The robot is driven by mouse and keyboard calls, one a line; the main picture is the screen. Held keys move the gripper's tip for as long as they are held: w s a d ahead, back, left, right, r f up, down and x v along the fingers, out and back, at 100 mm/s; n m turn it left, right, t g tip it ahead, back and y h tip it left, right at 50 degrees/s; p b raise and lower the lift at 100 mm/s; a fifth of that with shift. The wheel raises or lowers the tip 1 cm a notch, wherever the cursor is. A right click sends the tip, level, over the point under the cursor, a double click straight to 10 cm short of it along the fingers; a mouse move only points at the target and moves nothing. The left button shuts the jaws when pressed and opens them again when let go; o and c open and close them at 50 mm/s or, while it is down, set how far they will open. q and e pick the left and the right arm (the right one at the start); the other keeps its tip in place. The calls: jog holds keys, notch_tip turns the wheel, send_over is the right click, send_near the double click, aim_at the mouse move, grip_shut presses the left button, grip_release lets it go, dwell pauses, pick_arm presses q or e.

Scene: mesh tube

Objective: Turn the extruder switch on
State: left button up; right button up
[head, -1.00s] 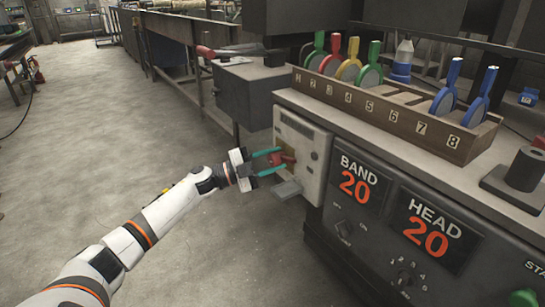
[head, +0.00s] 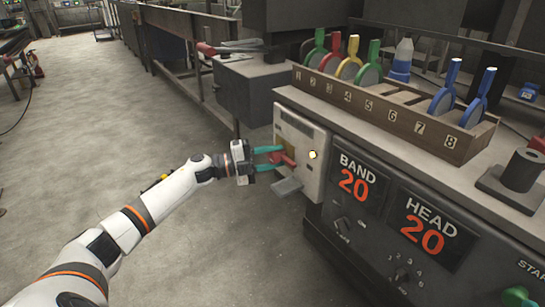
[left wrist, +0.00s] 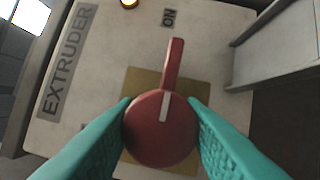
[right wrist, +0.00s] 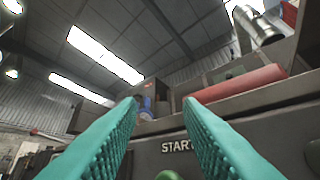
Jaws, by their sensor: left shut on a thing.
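The red extruder switch (head: 288,159) is on the pale panel (head: 315,180) on the left end of the grey console. In the left wrist view the switch (left wrist: 172,65) has its lever at the ON label (left wrist: 169,18), and a lamp (left wrist: 129,3) glows beside the EXTRUDER label (left wrist: 67,62). My left gripper (head: 279,156) is shut on the switch's round knob, one teal finger on each side. The lamp also glows in the head view (head: 312,154). My right gripper (right wrist: 163,103) is open and empty, facing the console front near the START label.
A wooden rack (head: 400,115) with coloured paddles stands on the console top. The BAND (head: 357,180) and HEAD (head: 428,226) displays each read 20. A grey bracket (head: 287,187) sticks out below the switch.

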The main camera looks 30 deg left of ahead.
pick_arm(q)
jog(key=shift+f, duration=0.1)
jog(key=o, duration=1)
jog(key=p+v, duration=0.1)
jog(key=v, duration=1.1)
pick_arm(e)
jog(key=shift+w+a+f+g+h, duration=0.15)
jog(key=shift+w+f+g+h, duration=0.35)
jog(key=shift+w+f+g, duration=0.65)
